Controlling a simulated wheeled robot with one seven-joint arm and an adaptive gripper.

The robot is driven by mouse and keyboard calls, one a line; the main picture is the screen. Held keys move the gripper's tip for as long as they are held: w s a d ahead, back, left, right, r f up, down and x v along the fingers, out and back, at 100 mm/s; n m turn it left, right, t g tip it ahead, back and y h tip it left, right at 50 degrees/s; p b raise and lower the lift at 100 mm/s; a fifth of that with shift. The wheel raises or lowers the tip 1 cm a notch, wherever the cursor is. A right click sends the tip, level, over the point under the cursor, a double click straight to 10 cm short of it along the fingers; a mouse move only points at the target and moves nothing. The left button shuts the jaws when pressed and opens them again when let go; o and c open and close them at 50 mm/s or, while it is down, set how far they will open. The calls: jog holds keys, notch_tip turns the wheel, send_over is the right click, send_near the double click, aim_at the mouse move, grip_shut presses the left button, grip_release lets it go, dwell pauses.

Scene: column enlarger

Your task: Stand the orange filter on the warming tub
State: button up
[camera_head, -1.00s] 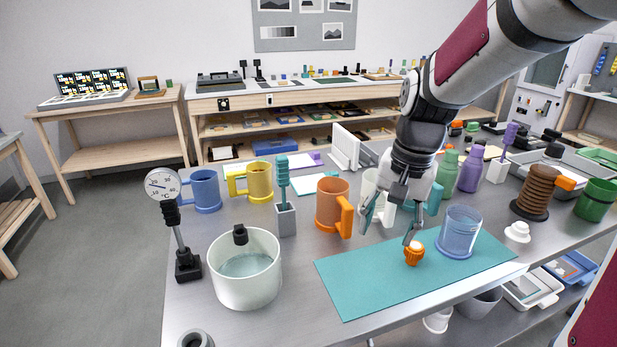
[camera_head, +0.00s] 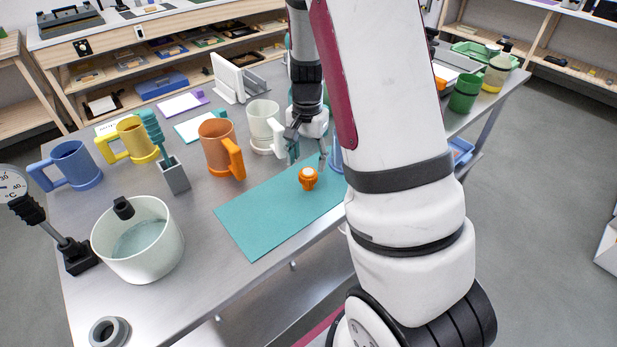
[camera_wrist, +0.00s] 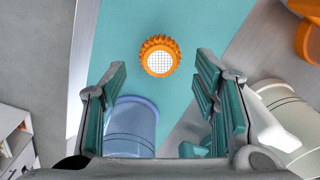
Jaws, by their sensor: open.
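The orange filter (camera_head: 308,179) is a small ridged orange piece standing on a teal mat (camera_head: 262,224). In the wrist view the filter (camera_wrist: 160,57) shows a white mesh face and lies ahead of the fingertips, about midway between them. My gripper (camera_head: 306,158) is open and empty, just behind and above the filter in the head view; its teal-padded fingers also show in the wrist view (camera_wrist: 162,88). The warming tub (camera_head: 160,262) is the pale round tub at front left, holding water, with a black clip on its rim.
A clear blue beaker (camera_wrist: 131,125) stands close to the filter, partly hidden by my arm in the head view. An orange mug (camera_head: 216,150) and a white mug (camera_head: 262,124) stand behind the mat. A grey holder with a teal brush (camera_head: 173,174) stands behind the tub.

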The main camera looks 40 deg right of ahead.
aim_at(308, 171)
jog(key=shift+d+f+p, duration=0.1)
jog(key=shift+f+p, duration=0.4)
jog(key=shift+f, duration=2.55)
grip_shut()
jog(key=shift+w+r, duration=0.1)
jog(key=shift+r, duration=0.65)
notch_tip(308, 171, up, 2)
jog(key=shift+r+b, duration=0.1)
jog(key=shift+b, duration=0.3)
jog(key=s+a, duration=0.3)
jog(key=s, duration=0.4)
jog(key=s+a+r, duration=0.1)
jog(key=s+a, duration=0.3)
jog(key=s, duration=0.3)
jog(key=shift+s+r, duration=0.2)
